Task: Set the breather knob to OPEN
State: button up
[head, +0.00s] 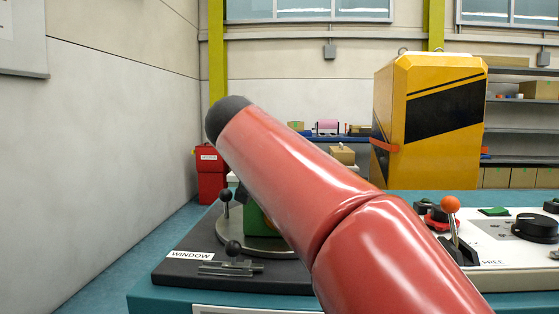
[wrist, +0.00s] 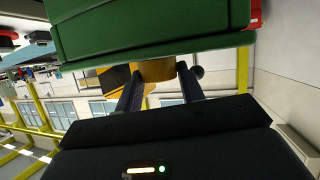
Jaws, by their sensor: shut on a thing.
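In the wrist view my gripper (wrist: 159,76) has its two dark fingers on either side of a brass-coloured round knob (wrist: 157,69), shut on it. The knob sticks out from a green housing (wrist: 150,28). No label or OPEN mark is readable, so I cannot tell the knob's setting. In the head view a strip of the green housing (head: 260,226) shows beside my red arm. The arm hides my gripper and the knob there.
At right, a pale panel (head: 490,250) has an orange-ball lever (head: 450,205) and a black dial (head: 535,227). A yellow cabinet (head: 420,155) stands behind.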

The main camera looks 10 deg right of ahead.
jog(key=shift+f, duration=0.2)
jog(key=o, duration=1)
jog(key=shift+r, duration=0.1)
jog(key=shift+c, duration=0.2)
jog(key=v, duration=0.7)
jog(key=shift+s+a+r, duration=0.15)
jog(key=shift+s, duration=0.15)
